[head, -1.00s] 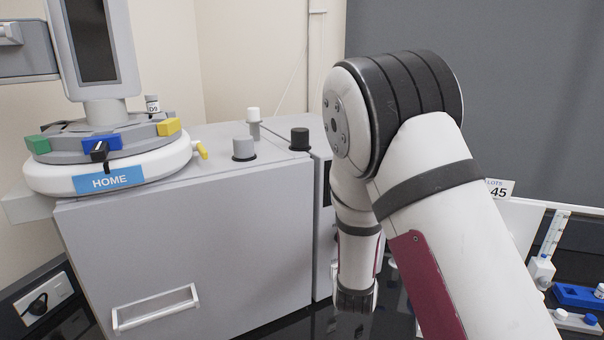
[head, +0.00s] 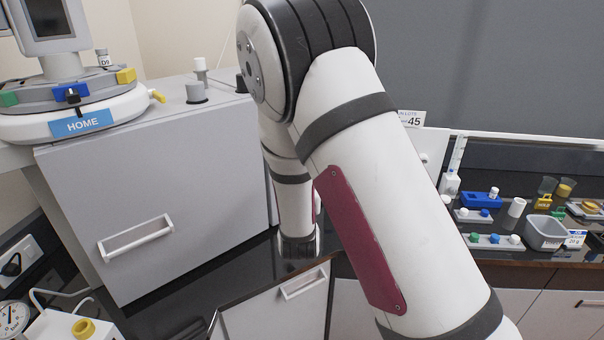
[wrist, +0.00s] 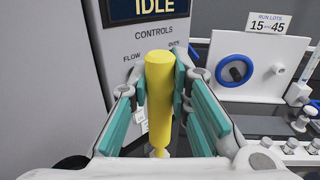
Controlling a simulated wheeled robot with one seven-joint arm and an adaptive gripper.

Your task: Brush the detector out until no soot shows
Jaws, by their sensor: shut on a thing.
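In the wrist view my gripper (wrist: 160,78) is shut on a yellow cylindrical handle (wrist: 160,115), which stands roughly upright between the teal finger pads. A narrower pale part shows at its lower end; I cannot see bristles. In the head view my arm hides the gripper and handle. On the big grey instrument (head: 165,190) stand a grey capped fitting (head: 196,94), a white-topped fitting (head: 200,68) and a black fitting (head: 241,83), partly behind my arm. I cannot tell which is the detector, and no soot is visible.
A round carousel marked HOME (head: 82,124) sits on the instrument's left. A panel reading IDLE (wrist: 148,10) stands close ahead of the gripper. A white board with a blue ring (wrist: 235,70) is to its right. The right bench holds a grey bin (head: 546,233) and small racks.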

